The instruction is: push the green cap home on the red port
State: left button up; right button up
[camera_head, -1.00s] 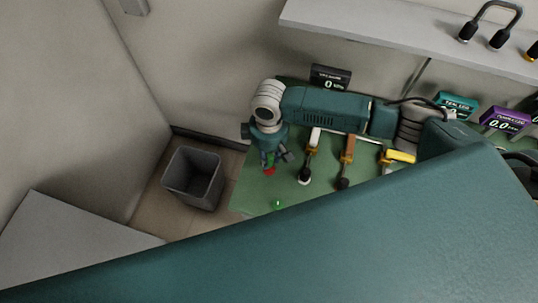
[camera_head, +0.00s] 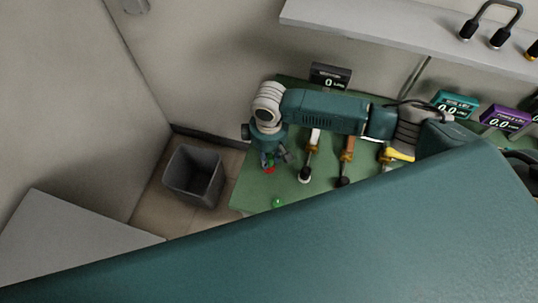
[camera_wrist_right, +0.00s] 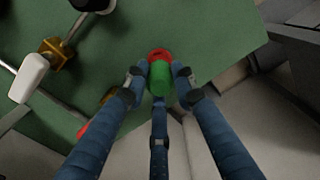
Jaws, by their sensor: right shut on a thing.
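The green cap (camera_wrist_right: 160,82) sits between the fingers of my right gripper (camera_wrist_right: 160,84) in the right wrist view. The fingers are shut on it from both sides, with a third finger below. The red port (camera_wrist_right: 159,54) shows as a red ring right at the cap's far end. The cap appears lined up with it, but I cannot tell how far on it sits. In the head view my right gripper (camera_head: 272,158) points down over the red port (camera_head: 269,170) at the bench's left part; the fingers mostly hide the cap. My left gripper is not in view.
The green bench (camera_head: 252,193) carries a white-handled valve (camera_head: 314,137), a brown-handled valve (camera_head: 347,148) and a yellow handle (camera_head: 399,155) right of the gripper. A small green light (camera_head: 278,202) is in front. A grey bin (camera_head: 194,176) stands left on the floor.

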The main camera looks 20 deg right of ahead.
aim_at(269, 156)
jog(key=shift+f+b, duration=0.45)
jog(key=shift+f, duration=0.8)
jog(key=o, duration=1.1)
jog(key=shift+r, duration=0.1)
notch_tip(269, 156, up, 12)
jog(key=shift+f, duration=0.1)
